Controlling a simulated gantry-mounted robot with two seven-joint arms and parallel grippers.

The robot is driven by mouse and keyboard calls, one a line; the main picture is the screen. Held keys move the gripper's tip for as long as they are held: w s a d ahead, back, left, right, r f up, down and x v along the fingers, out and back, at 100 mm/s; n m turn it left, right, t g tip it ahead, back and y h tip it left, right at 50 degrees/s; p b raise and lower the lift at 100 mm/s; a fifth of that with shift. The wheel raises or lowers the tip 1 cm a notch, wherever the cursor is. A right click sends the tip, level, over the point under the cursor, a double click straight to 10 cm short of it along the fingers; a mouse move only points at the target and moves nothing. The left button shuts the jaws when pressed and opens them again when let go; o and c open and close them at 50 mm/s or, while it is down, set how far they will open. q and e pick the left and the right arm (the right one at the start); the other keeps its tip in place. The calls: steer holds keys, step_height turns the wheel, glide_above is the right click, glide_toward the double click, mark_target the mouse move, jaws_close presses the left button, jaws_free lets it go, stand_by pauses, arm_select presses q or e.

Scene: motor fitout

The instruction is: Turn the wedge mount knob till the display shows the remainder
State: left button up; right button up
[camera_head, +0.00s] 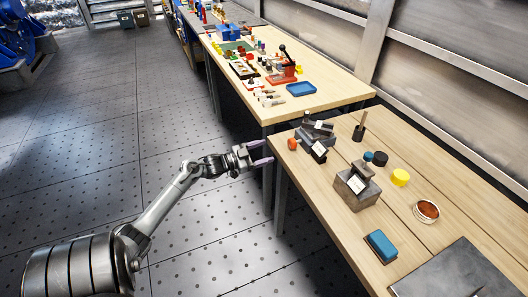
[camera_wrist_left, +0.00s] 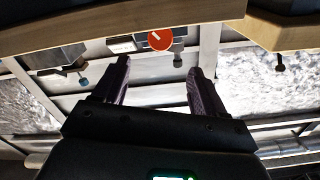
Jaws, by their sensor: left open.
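The wedge mount (camera_head: 305,133) is a dark grey metal block near the left edge of the near wooden table, with a small tilted display (camera_head: 319,150) whose reading is too small to make out. An orange-red round knob (camera_head: 292,144) sits at its left side. In the left wrist view the knob (camera_wrist_left: 160,39) faces me with a white pointer line, ahead of the fingers and apart from them. My left gripper (camera_head: 262,153) is open and empty just off the table's left edge, fingers pointing at the knob. It also shows in the left wrist view (camera_wrist_left: 158,76). My right gripper is not in view.
On the near table (camera_head: 330,245) stand a second metal block with a label (camera_head: 355,190), a yellow cylinder (camera_head: 400,177), dark caps (camera_head: 380,159), a round dish (camera_head: 427,210), a blue block (camera_head: 381,246) and a dark plate (camera_head: 455,272). Open floor lies left of the table.

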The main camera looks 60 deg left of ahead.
mark_target(290, 144)
arm_select(q)
steer(key=w+n+b, duration=0.1)
steer(key=w, duration=0.2)
steer(key=w+n+b, duration=0.1)
steer(key=w+n, duration=0.1)
steer(key=w, duration=0.2)
steer(key=w+n+b, duration=0.1)
steer(key=w+b, duration=0.1)
steer(key=w, duration=0.1)
steer(key=shift+w+d+f, duration=0.1)
steer(key=shift+w+d, duration=0.1)
steer(key=shift+d, duration=0.1)
stand_by(0.4)
steer(key=c, duration=1.1)
steer(key=shift+o, duration=0.2)
steer(key=shift+m+p, duration=0.3)
steer(key=shift+m, duration=0.2)
